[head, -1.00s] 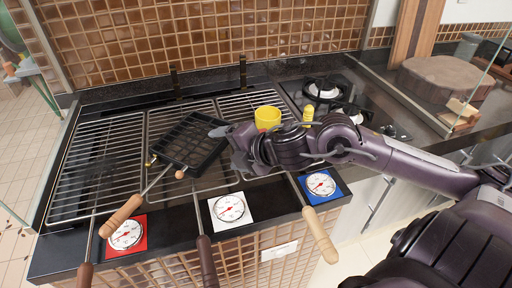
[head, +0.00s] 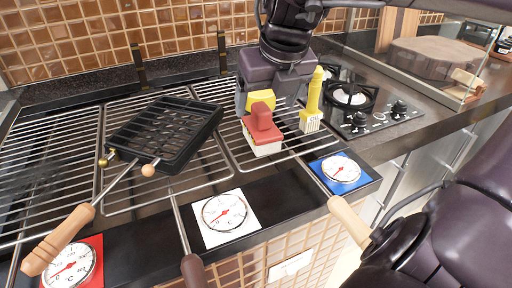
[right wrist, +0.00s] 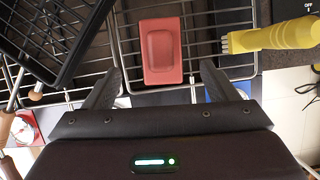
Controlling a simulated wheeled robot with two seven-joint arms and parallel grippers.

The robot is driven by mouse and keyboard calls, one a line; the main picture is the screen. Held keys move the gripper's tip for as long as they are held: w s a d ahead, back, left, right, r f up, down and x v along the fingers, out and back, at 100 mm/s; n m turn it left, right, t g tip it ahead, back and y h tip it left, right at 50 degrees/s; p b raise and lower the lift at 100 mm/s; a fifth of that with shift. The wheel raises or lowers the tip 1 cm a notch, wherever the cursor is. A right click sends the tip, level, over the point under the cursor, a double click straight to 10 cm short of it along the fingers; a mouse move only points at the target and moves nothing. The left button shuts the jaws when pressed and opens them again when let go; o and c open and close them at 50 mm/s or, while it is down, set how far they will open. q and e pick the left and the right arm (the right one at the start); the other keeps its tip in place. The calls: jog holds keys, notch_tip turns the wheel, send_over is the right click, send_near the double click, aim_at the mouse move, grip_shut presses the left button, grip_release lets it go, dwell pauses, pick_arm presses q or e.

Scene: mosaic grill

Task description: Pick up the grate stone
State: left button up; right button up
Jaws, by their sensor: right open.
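The grate stone (head: 262,131) is a red block with a raised red grip on a pale base. It stands on the grill grate right of the black grill pan. In the right wrist view the grate stone (right wrist: 161,52) shows from above, ahead of and between the fingers. My right gripper (head: 266,105) is above and just behind the stone, pointing down. In the right wrist view my right gripper (right wrist: 160,82) has its fingers spread wide, with nothing between them. My left gripper is not in view.
A yellow brush (head: 313,98) stands close right of the stone. A black grill pan (head: 168,135) lies to the left. Several gauges (head: 223,212) and wooden-handled tools (head: 350,220) line the front edge. A gas hob (head: 350,97) is behind right. A yellow thing (head: 261,98) shows behind the stone.

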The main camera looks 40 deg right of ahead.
aim_at(260, 120)
jog(key=shift+f, duration=0.35)
jog(key=shift+w+f, duration=0.1)
jog(key=shift+f, duration=0.25)
jog(key=x, duration=0.6)
jog(key=shift+w+d+f, duration=0.1)
jog(key=shift+w+d, duration=0.25)
jog(key=shift+w, duration=0.2)
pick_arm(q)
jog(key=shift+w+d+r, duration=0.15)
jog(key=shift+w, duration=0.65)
pick_arm(e)
jog(key=c, duration=1.2)
jog(key=shift+o, duration=0.2)
jog(key=shift+r, duration=0.2)
